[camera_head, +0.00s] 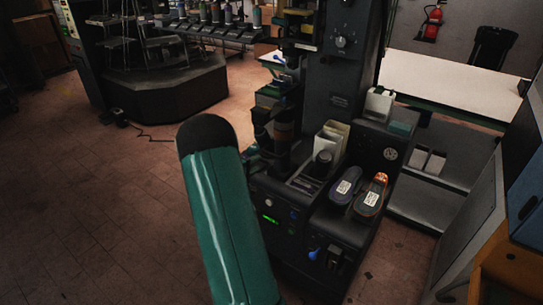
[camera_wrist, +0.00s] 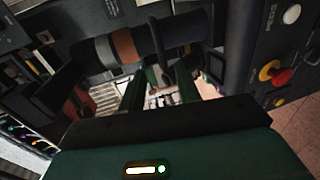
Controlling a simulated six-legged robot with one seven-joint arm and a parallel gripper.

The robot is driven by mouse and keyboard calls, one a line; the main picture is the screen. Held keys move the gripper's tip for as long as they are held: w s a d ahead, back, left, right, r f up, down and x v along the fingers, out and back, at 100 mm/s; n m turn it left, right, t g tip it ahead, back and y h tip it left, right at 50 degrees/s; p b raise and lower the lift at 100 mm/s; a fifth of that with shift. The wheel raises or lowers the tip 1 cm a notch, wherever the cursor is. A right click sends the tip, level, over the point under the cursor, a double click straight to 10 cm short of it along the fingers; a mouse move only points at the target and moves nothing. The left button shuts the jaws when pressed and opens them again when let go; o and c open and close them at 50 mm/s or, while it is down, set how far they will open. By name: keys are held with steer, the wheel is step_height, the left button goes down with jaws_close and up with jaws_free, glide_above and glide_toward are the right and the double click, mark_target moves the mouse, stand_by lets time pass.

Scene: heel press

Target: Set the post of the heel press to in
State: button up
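The heel press (camera_head: 337,75) is a tall dark machine right of centre in the head view. Its post seems to be the dark cylinder with a brown band (camera_head: 284,131); in the wrist view the banded cylinder (camera_wrist: 124,46) lies across the upper middle. A thin dark curved handle (camera_wrist: 157,40) hangs in front of it. My gripper (camera_wrist: 159,92) shows two green fingers standing apart, one on each side below the handle. I see no grip on the handle; contact is unclear. In the head view my green arm and the machine hide my gripper.
Two shoe-shaped pieces (camera_head: 369,198) lie on the press's right-hand top, beside a white bin (camera_head: 331,137). A red and yellow button (camera_wrist: 276,73) is on the panel at right in the wrist view. A white-topped bench (camera_head: 450,82) stands behind. Open floor (camera_head: 100,200) lies left.

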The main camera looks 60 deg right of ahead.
mark_target(271, 155)
steer(key=x, duration=1.1)
steer(key=shift+d, duration=0.15)
jaws_close()
